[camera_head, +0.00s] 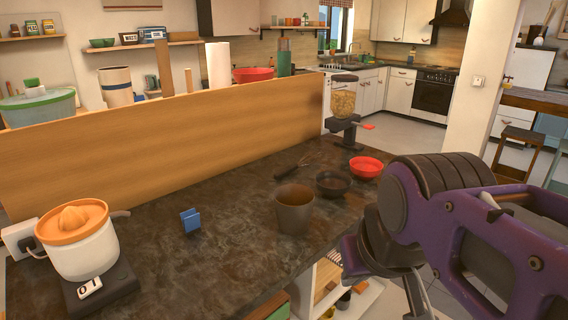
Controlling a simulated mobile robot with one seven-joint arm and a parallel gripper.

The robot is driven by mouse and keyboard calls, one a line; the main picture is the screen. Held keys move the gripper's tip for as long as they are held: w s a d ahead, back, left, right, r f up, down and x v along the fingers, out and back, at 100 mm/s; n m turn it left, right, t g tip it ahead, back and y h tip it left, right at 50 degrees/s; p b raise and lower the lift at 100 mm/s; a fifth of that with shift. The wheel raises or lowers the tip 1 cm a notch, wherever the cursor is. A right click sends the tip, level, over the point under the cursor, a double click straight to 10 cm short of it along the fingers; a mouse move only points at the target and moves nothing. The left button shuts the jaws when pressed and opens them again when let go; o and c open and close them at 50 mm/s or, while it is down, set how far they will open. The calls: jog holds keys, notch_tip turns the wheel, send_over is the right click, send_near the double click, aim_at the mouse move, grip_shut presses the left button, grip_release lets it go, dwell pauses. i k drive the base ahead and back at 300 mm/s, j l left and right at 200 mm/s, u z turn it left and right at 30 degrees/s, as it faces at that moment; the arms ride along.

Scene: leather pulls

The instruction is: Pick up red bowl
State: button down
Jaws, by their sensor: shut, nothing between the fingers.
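A small red bowl (366,168) sits upright on the dark stone-look counter (190,262), near its right end. It looks empty. A black bowl (332,183) stands just left of it and closer to me. My gripper (416,292) is at the lower right, past the counter's edge, below and to the right of the red bowl and apart from it. It is shut and empty; its fingertips are partly cut off by the bottom of the picture. My purple arm fills the right side close to the red bowl in the picture.
A brown cup (295,208), a dark utensil (293,167) and a cereal dispenser (343,108) stand near the bowls. A blue holder (190,220) and an orange-topped juicer (80,240) are further left. A wooden partition (165,140) runs behind. Another red bowl (252,74) is beyond it.

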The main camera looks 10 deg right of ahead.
aim_at(364, 168)
jog(key=i+l+u, duration=0.1)
jog(key=l, duration=0.5)
jog(key=i+l, duration=0.15)
jog(key=l, duration=0.45)
jog(key=i+l+u, duration=0.15)
jog(key=l, duration=0.45)
jog(key=l+u, duration=0.1)
jog(key=l, duration=0.5)
